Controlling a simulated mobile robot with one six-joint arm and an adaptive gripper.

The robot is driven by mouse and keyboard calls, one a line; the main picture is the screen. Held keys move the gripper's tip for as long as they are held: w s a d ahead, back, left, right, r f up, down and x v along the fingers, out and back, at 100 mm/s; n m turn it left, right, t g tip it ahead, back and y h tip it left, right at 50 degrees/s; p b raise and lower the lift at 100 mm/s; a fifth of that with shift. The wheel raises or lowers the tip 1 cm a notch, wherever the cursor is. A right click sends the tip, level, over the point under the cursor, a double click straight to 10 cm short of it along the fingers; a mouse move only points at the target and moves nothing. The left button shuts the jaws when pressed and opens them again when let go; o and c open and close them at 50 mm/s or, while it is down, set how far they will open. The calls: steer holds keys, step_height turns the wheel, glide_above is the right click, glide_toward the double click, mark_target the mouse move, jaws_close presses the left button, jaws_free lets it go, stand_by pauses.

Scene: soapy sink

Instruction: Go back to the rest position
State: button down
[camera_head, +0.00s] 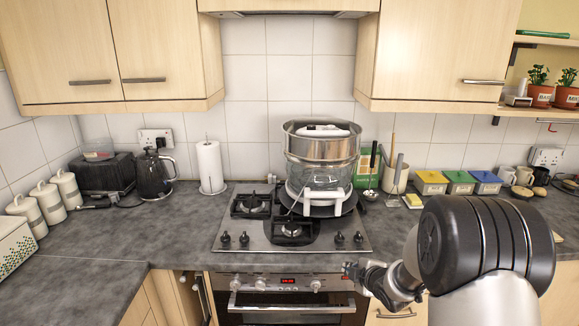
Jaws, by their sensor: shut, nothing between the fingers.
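My gripper (352,270) shows at the lower middle right, in front of the oven and below the counter edge. It points left and its fingers are shut, with nothing held. The fingertips are small and dark in this view. My arm reaches in from the lower right and covers part of the counter and the cupboard fronts there. The gripper appears apart from the things on the hob.
The oven (290,304) has a front handle (291,309). A kettle (154,177), paper roll (209,166) and several tins (431,182) stand along the back. The left counter (120,238) has free room.

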steer(key=s+d+r+m+g+h, duration=0.25)
steer(key=s+r+m, duration=0.65)
steer(key=s+r, duration=0.7)
steer(key=s+a+m+g, duration=0.1)
steer(key=s+a+m, duration=0.2)
steer(key=s, duration=1)
steer(key=s+a+r+m+g, duration=0.1)
steer(key=s+a+m+g, duration=0.1)
steer(key=s, duration=1)
steer(key=a+m, duration=0.1)
steer(key=m, duration=0.1)
steer(key=shift+s+a+r+m, duration=0.25)
steer(key=shift+s+m, duration=0.1)
steer(key=shift+m, duration=0.05)
steer(key=shift+w+g+y, duration=0.1)
steer(key=shift+g+y, duration=0.15)
